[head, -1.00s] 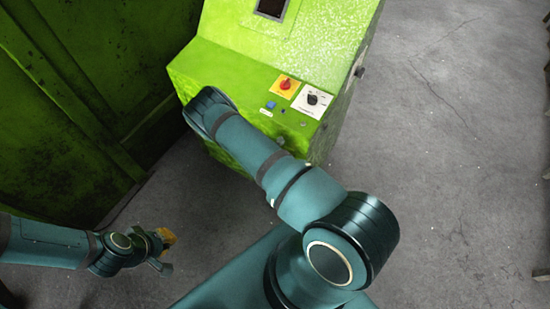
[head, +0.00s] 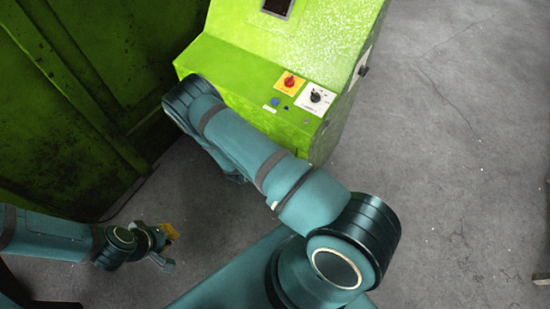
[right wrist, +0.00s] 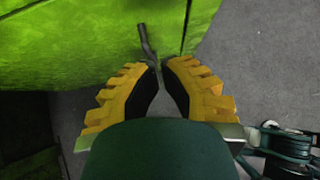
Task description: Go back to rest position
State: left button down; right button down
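The bright green press control stand (head: 240,85) is at the top centre of the head view. It carries a red knob on a yellow plate (head: 289,82), a black knob on a white plate (head: 316,97) and a blue button (head: 275,101). My right arm reaches across in front of it, and the stand hides nothing of the arm. My right gripper is hidden in the head view. The right wrist view shows its yellow fingers (right wrist: 160,70) apart by a narrow gap and empty. My left gripper (head: 169,247) is low at the left over the floor; its finger gap is unclear.
A dark green press wall (head: 60,110) stands at the left. Open grey concrete floor (head: 450,150) lies at the right. In the right wrist view, a thin dark rod (right wrist: 145,40) shows beyond the fingertips, against a green surface.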

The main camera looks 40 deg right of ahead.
jog(key=shift+v, duration=1.4)
jog(key=shift+s, duration=0.15)
